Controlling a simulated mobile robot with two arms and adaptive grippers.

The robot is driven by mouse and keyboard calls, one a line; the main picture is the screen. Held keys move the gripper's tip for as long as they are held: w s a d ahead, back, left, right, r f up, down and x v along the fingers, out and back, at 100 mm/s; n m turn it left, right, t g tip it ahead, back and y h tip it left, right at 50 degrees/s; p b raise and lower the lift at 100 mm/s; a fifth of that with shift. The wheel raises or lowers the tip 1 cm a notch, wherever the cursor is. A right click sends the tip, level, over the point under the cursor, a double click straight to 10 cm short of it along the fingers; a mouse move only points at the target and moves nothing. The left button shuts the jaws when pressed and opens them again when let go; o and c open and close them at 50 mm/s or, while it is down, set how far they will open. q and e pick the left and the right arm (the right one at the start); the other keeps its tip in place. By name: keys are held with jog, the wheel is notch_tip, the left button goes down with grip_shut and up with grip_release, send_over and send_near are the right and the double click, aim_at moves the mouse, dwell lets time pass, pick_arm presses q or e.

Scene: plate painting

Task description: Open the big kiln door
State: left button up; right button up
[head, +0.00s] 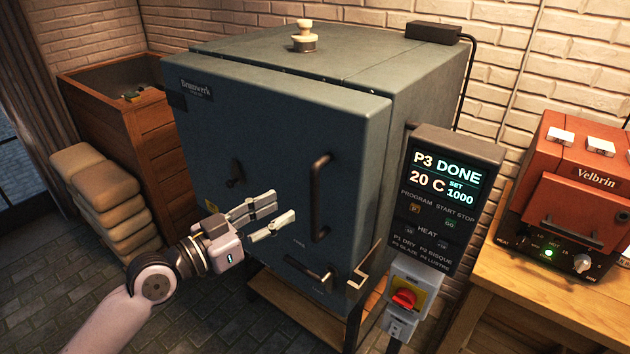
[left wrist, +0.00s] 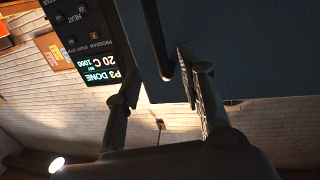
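The big kiln (head: 430,85) is a grey-blue box with its wide front door (head: 270,130) facing me; the door looks closed. A dark vertical bar handle (head: 317,195) sits on the door's right half. A small dark knob-like fitting (head: 236,173) is at its left, and a short lever (head: 312,270) is low down. My left gripper (head: 272,215) is open and empty, in front of the door, left of the bar handle and apart from it. In the left wrist view a dark bar (left wrist: 157,42) shows between the two open fingers (left wrist: 160,88). My right gripper is not in view.
The control panel (head: 445,190) right of the door reads P3 DONE, 20 C, set 1000. A red switch (head: 404,299) is below it. A small red Velbrin kiln (head: 580,190) stands on a wooden table (head: 483,275). Stacked sacks (head: 95,190) and a wooden crate (head: 140,130) are at left.

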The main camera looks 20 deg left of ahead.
aim_at(311, 192)
pick_arm(q)
jog(key=p+x, duration=0.3)
jog(key=x, duration=0.6)
jog(key=shift+w+d+r, duration=0.1)
jog(key=shift+w+d, duration=0.3)
jog(key=shift+w, duration=0.15)
jog(key=shift+c, duration=0.3)
grip_shut()
